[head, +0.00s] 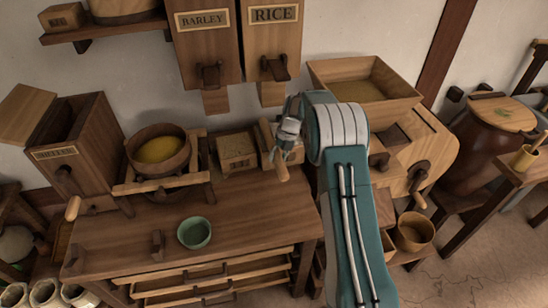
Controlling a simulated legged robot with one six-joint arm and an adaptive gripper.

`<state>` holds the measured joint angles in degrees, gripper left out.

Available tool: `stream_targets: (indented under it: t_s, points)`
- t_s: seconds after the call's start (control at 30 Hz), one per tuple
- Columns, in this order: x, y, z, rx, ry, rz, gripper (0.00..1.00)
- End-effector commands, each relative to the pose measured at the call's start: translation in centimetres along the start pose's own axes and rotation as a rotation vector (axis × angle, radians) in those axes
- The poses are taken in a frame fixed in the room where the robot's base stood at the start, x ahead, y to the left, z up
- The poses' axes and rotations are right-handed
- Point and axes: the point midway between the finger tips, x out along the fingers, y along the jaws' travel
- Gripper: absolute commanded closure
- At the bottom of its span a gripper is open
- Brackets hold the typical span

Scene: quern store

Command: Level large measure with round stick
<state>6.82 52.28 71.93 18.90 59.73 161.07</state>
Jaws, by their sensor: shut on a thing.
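My gripper (284,151) is over the back right of the wooden workbench, shut on a pale wooden stick (283,173). The stick's rounded end shows below the fingers; the rest is partly hidden by my gripper. A square wooden box (238,165) with a small mark on its front stands left of my gripper. A second wooden box (268,152) is just behind the gripper and partly covered by it. I cannot tell which box is the large measure, nor whether the stick touches one.
A round sieve-like tub (134,152) with yellow grain sits on a wooden frame at the left. A green bowl (194,232) stands at the bench front. Barley (205,42) and rice (272,40) bins hang above. The bench's middle (240,208) is clear.

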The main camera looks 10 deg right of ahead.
Motion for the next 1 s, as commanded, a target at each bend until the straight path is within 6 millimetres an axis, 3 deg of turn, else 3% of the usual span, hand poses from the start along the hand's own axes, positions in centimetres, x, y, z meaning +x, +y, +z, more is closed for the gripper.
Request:
stream_targets:
  t_s: [0.67, 1.0]
  points:
    - [-1.2, -3.9, 0.0, 0.001, 0.000, 0.000, 1.00]
    - [-1.2, -4.1, 0.0, 0.000, -0.001, 0.000, 1.00]
